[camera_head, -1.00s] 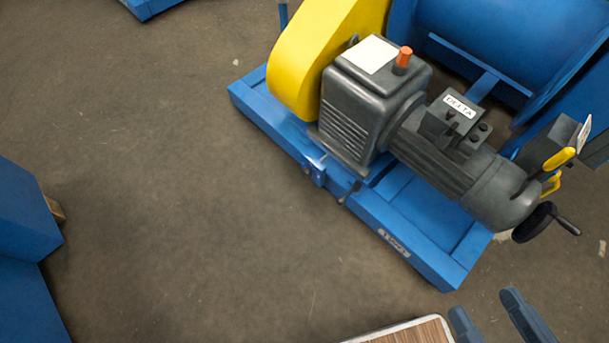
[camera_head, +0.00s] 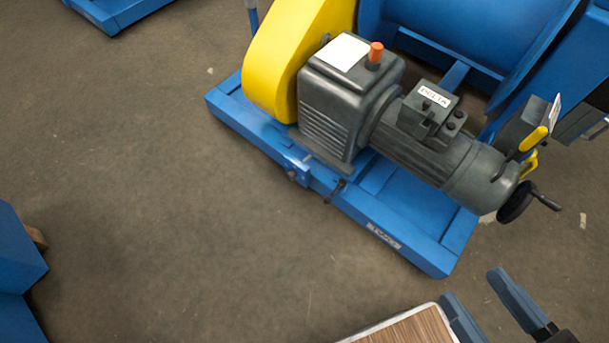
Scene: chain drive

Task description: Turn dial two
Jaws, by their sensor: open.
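No part labelled as dial two can be read in this view. A dark grey drive unit with a gearbox (camera_head: 345,100) and motor (camera_head: 432,145) sits on a blue base frame (camera_head: 425,255). A black handwheel (camera_head: 515,202) with a crank handle is at the motor's right end. A grey box with a yellow lever (camera_head: 533,139) stands just above it. My gripper (camera_head: 472,285) is at the lower right, its two dark fingers spread apart with nothing between them. It is apart from the machine, below the handwheel in the picture.
A yellow guard (camera_head: 290,60) and a large blue drum (camera_head: 460,35) adjoin the gearbox. A brown wood-grain surface with a pale rim (camera_head: 375,332) lies beside my gripper. Blue structures (camera_head: 18,265) stand at the left edge. The grey floor (camera_head: 150,170) between is clear.

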